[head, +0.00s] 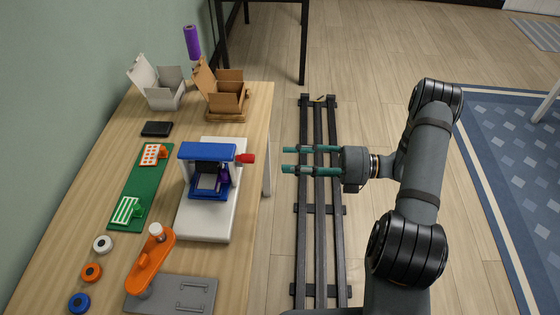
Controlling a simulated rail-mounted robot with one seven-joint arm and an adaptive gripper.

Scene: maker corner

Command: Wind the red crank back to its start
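The red crank (245,158) shows as a short red handle on the right side of a blue frame-like device (206,151). The device stands on a white base plate (220,225) on the wooden table. The crank points toward the table's right edge; its turning angle is hard to tell. My gripper (285,159) is to the right of the crank, beyond the table edge and above the floor rails. Its two teal fingers point left toward the crank and are apart, with nothing between them. A gap separates the fingertips from the crank.
An orange lever (150,262) with a white knob stands on a grey plate (190,296) in front. A green board (128,190), several coloured rings and a black box (157,129) lie left. Open grey (160,90) and brown (222,97) boxes stand behind.

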